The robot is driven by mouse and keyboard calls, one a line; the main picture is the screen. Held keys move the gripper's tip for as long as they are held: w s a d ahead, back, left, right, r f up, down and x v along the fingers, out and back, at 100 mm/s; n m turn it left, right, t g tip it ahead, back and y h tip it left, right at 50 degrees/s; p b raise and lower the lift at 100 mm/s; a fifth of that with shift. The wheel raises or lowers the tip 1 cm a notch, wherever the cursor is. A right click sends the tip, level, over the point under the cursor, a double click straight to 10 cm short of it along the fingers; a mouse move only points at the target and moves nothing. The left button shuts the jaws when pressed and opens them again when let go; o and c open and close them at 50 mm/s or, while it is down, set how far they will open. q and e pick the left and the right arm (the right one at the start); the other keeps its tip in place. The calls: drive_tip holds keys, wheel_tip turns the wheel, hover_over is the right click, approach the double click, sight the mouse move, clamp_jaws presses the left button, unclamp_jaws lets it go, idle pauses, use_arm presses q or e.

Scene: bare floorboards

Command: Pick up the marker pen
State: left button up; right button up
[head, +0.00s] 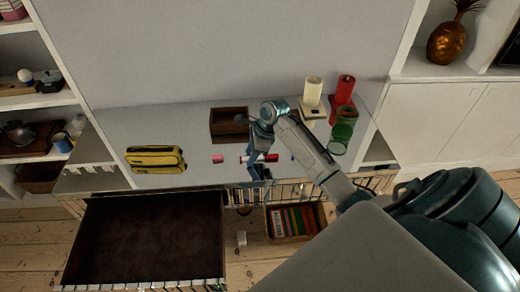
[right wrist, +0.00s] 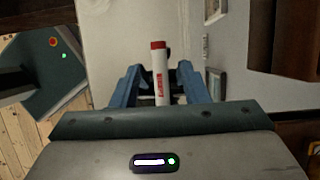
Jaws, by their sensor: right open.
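The marker pen (head: 271,157), white with red ends, lies on the grey top of the cabinet, partly hidden by my right gripper. My right gripper (head: 258,168) is over the pen. In the right wrist view the pen (right wrist: 159,62) stands lengthwise in the picture, its near part between the two open blue fingers of the gripper (right wrist: 160,82). I see no finger closed on it. My left gripper is not in view.
A small red object (head: 217,159) lies left of the pen. A brown wooden box (head: 215,137) stands behind, a yellow case (head: 155,158) at left, candles (head: 313,90) and a green glass (head: 342,130) at right. An open drawer (head: 145,240) juts out below.

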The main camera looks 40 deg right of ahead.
drive_tip(key=shift+p, duration=0.45)
drive_tip(key=shift+f, duration=0.1)
clamp_jaws()
